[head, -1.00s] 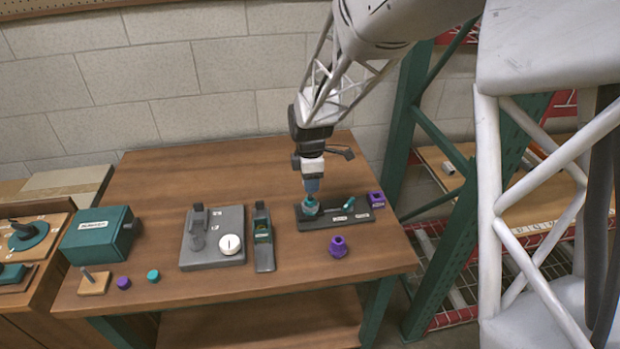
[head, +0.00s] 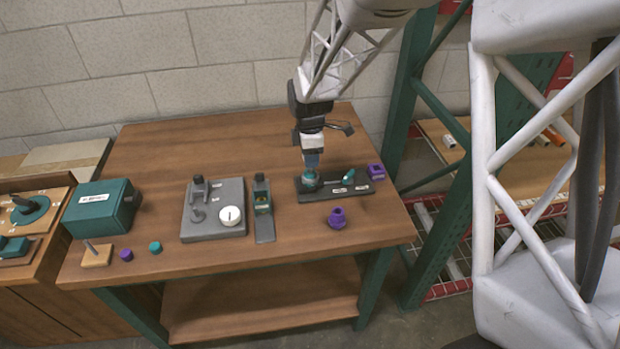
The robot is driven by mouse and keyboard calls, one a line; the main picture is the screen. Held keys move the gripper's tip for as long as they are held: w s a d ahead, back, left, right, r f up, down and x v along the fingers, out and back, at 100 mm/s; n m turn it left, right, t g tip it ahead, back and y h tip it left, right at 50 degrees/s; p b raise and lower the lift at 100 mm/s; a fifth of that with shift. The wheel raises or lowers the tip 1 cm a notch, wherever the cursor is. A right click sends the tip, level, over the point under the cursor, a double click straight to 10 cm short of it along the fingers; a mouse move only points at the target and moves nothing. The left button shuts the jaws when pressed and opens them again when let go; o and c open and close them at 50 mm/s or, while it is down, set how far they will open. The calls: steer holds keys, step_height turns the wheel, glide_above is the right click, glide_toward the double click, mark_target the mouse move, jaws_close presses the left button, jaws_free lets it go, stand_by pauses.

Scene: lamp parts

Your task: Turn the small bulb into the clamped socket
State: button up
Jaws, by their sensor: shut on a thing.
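My gripper (head: 312,163) points straight down at the left end of a dark tray (head: 325,194). It is shut on a teal part (head: 309,179) there, most of which the fingers hide. I cannot tell whether this part is the small bulb or whether it still touches the tray. A slim teal and pale piece (head: 348,177) lies farther right on the tray, beside white labels. A grey plate (head: 214,230) to the left carries an upright clamp-like fixture (head: 198,189) and a white disc (head: 230,215). No socket can be made out clearly in it.
A narrow dark fixture (head: 263,206) stands between plate and tray. A purple fitting (head: 337,217) is in front of the tray, a purple block (head: 376,172) at its right. A green box (head: 100,208), a pegged wooden block (head: 96,254) and two small caps sit left. The table's front is mostly clear.

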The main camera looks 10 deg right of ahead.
steer(key=shift+f, duration=0.6)
steer(key=shift+f, duration=0.65)
stand_by(2.0)
steer(key=shift+o, duration=1.2)
steer(key=shift+c, duration=1.1)
steer(key=shift+f, duration=0.15)
